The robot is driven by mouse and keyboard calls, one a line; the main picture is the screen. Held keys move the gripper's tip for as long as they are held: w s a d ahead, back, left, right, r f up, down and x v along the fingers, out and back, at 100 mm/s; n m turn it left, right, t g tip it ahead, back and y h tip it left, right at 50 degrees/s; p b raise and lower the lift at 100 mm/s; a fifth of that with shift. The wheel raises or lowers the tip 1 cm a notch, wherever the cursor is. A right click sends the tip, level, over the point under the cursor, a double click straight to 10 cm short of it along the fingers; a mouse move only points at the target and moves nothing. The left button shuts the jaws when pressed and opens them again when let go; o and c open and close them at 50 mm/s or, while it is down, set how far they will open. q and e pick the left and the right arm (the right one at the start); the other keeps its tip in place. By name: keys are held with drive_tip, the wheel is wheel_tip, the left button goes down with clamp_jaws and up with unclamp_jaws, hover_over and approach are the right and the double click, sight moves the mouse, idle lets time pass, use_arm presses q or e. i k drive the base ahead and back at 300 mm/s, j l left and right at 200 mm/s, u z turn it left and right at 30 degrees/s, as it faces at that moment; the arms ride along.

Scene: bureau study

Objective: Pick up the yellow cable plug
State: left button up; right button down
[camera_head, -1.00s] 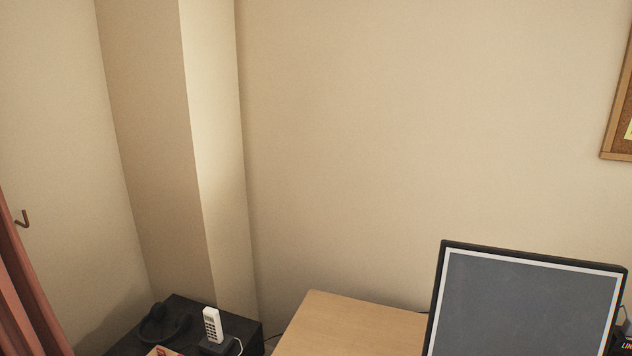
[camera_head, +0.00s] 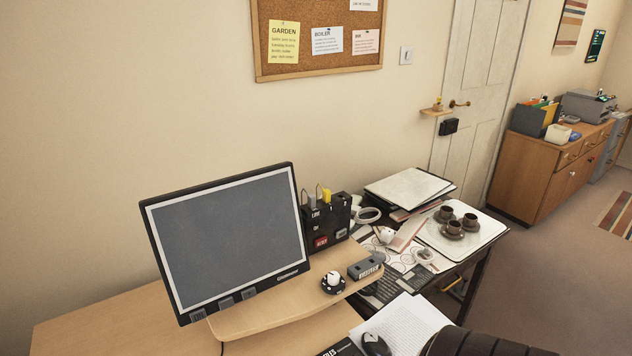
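The yellow cable plug (camera_head: 327,195) is small and stands upright in the top of a black box (camera_head: 312,227) marked LINK, just right of the monitor. A grey plug (camera_head: 311,201) stands beside it to the left. Thin cables rise from the plugs.
A monitor (camera_head: 228,240) stands left of the box on a wooden desk (camera_head: 100,318). A grey device (camera_head: 365,265) and a dark round dish (camera_head: 333,285) lie in front. A tray (camera_head: 432,237) with cups is to the right. Floor (camera_head: 545,280) shows at right.

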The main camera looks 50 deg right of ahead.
sight(326, 192)
drive_tip(key=z, duration=1.7)
